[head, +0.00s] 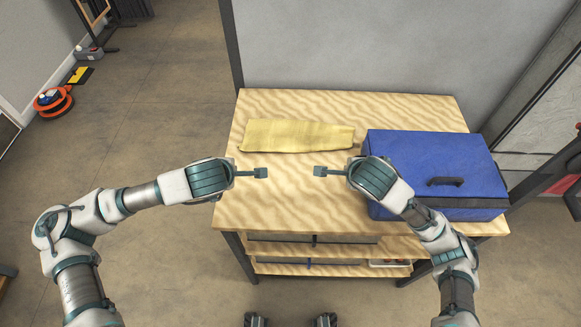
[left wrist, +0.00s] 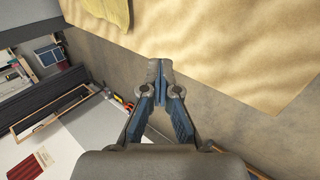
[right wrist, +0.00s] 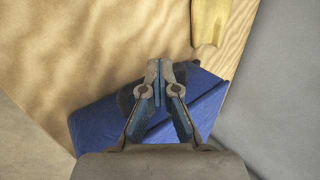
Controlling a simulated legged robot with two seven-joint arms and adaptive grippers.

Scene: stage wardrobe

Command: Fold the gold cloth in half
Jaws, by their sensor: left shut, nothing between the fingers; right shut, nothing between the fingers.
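The gold cloth (head: 298,135) lies on the wooden table as a long, narrow strip, wider than it is deep, near the back left. Whether it has more than one layer cannot be told. My left gripper (head: 262,173) is shut and empty, in front of the cloth's left part and apart from it. My right gripper (head: 318,171) is shut and empty, in front of the cloth's right part. A corner of the cloth shows at the top of the left wrist view (left wrist: 112,10) and of the right wrist view (right wrist: 210,20). The closed fingers show in the left wrist view (left wrist: 160,72) and right wrist view (right wrist: 160,70).
A blue case (head: 425,155) with a black handle stands on the table's right side, close to my right gripper and the cloth's right end. The wooden table top (head: 290,208) is bare in front of the cloth. A grey wall (head: 350,45) stands behind the table.

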